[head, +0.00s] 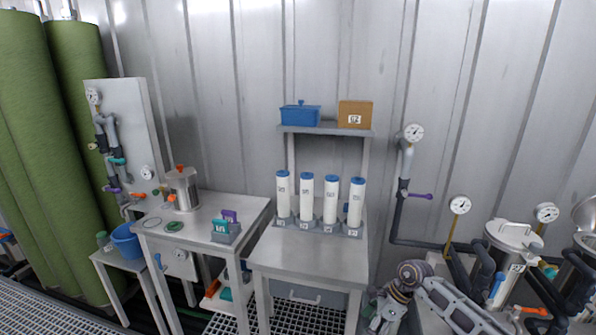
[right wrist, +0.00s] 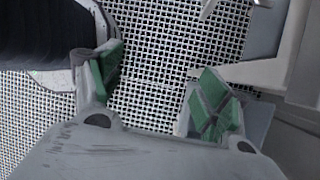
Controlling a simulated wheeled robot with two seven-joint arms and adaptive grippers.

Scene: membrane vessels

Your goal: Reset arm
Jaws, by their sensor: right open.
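My right arm comes in from the lower right of the head view, bent, with its gripper (head: 380,322) low beside the right front leg of the middle table (head: 300,255). In the right wrist view the right gripper (right wrist: 160,72) is open, with its green-padded fingers apart and nothing between them. White floor grating (right wrist: 165,55) lies below it. My left arm and gripper are not in view.
The middle table holds several white, blue-capped cylinders (head: 307,195) in a rack. A shelf above carries a blue box (head: 300,117) and a brown box (head: 355,113). Dark pipes (head: 418,243) and a metal vessel (head: 510,260) stand close to my right arm.

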